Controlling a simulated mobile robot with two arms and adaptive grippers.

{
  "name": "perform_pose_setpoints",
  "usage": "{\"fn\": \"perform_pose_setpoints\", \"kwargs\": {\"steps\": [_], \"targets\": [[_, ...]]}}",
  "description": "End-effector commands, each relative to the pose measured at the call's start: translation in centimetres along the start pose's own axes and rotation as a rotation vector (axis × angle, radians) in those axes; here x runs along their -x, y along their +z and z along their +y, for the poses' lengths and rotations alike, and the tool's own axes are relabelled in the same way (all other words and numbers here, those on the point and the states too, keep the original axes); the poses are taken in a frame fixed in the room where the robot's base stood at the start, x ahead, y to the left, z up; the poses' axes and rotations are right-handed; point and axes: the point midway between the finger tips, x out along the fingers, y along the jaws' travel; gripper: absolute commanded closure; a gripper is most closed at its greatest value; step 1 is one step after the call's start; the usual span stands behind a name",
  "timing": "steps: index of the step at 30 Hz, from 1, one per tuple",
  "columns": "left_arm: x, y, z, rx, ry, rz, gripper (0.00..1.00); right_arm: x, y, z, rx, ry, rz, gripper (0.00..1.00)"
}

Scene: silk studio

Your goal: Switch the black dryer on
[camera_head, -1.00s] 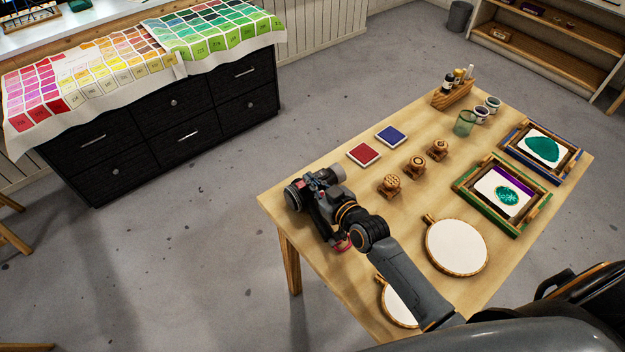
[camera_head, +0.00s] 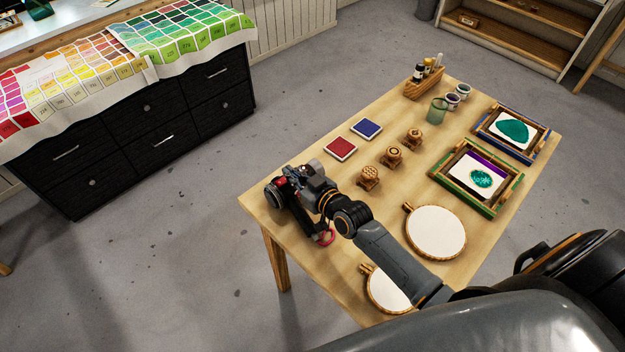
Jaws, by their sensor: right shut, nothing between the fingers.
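The black dryer (camera_head: 301,215) lies near the left corner of the wooden table (camera_head: 345,270), with a red ring at its lower right end. My right gripper (camera_head: 289,181) is shut and empty, over the upper part of the dryer. My gripper and forearm cover part of the dryer. Whether the fingertips touch it I cannot tell, and the switch cannot be made out. My left gripper is out of view.
Red (camera_head: 340,149) and blue (camera_head: 366,128) ink pads and several wooden stamps (camera_head: 393,157) stand behind the gripper. Round hoops (camera_head: 436,232) and framed screens (camera_head: 479,177) lie to the right. Bare tabletop lies between dryer and red pad.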

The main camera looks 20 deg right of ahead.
Motion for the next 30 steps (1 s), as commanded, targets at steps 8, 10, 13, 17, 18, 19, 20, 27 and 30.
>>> {"fn": "perform_pose_setpoints", "kwargs": {"steps": [8,10,13,17,18,19,20,27,30], "targets": [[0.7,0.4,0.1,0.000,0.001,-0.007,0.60,4.4,-1.6,0.4,0.000,0.000,0.001,1.00],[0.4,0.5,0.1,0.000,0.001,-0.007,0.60,5.9,-1.7,0.5,0.001,0.000,0.001,1.00],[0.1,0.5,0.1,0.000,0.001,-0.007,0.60,7.6,-1.8,0.5,0.000,-0.001,0.001,1.00],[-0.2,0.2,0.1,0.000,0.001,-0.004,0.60,9.2,-1.8,0.7,-0.001,0.000,0.002,1.00],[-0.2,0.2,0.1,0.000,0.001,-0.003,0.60,9.4,-1.9,0.7,-0.001,0.000,0.003,1.00],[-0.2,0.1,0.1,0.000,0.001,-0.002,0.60,9.6,-1.9,0.6,-0.001,0.000,0.004,1.00],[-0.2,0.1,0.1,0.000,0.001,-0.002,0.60,9.8,-2.0,0.7,-0.001,0.000,0.003,1.00],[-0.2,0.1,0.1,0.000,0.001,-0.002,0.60,9.9,-2.0,0.7,-0.001,0.000,0.004,1.00],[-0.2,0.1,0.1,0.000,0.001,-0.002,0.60,9.9,-2.0,0.7,-0.001,0.000,0.004,1.00]]}}
